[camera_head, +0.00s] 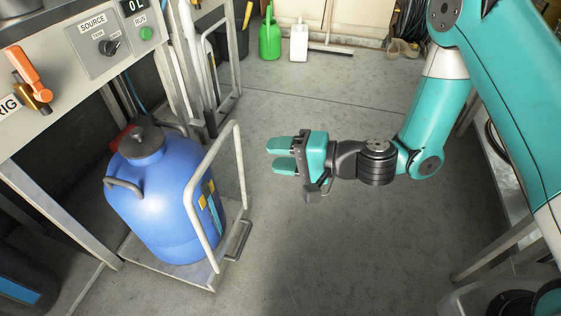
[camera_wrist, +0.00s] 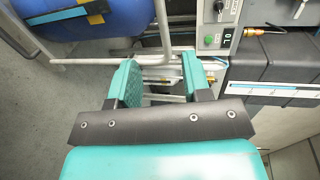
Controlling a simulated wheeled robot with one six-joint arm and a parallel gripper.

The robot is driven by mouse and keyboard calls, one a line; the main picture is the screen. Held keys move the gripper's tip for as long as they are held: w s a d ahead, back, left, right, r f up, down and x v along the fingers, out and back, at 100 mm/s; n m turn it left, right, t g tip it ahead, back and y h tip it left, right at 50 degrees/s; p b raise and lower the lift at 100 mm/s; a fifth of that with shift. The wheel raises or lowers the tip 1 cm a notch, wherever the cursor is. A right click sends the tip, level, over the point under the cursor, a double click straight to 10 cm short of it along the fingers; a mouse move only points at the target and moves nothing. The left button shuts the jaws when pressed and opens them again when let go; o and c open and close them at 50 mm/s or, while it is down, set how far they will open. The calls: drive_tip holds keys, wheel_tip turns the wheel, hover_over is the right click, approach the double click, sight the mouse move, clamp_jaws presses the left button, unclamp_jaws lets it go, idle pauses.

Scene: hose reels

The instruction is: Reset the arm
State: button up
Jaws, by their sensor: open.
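My gripper (camera_head: 280,154) hangs in open air near the middle of the head view, its teal fingers pointing left. It is open, with a gap between the fingers and nothing in it. In the wrist view my gripper (camera_wrist: 162,80) shows both teal fingers apart. My teal arm comes in from the upper right and bends down to the wrist. The gripper is to the right of the blue drum and its cart, not touching them in the head view.
A blue drum (camera_head: 160,200) stands on a cart with a pale tube handle (camera_head: 242,170) at left. Above it is a control panel (camera_head: 90,45) with an orange lever valve (camera_head: 30,75). A green can (camera_head: 269,36) and white bottle (camera_head: 299,42) stand at the back. The middle floor is clear.

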drive_tip(key=shift+r, duration=0.1)
idle(0.4)
drive_tip(key=s+d+r+n+g+h+p, duration=0.1)
drive_tip(key=s+r+n+g+h+p, duration=0.15)
drive_tip(key=s+r+n+g, duration=0.6)
drive_tip(key=s+d+r+n+t+h, duration=0.2)
drive_tip(key=s+d+r+t+h, duration=0.2)
drive_tip(key=s+d+r+h, duration=0.65)
wheel_tip(320, 180, up, 38)
drive_tip(key=w+d+y+p, duration=0.1)
drive_tip(key=y+p, duration=0.1)
drive_tip(key=p, duration=3.6)
drive_tip(key=shift+d+f+p, duration=0.15)
drive_tip(key=shift+d+p, duration=0.15)
drive_tip(key=shift+p, duration=0.05)
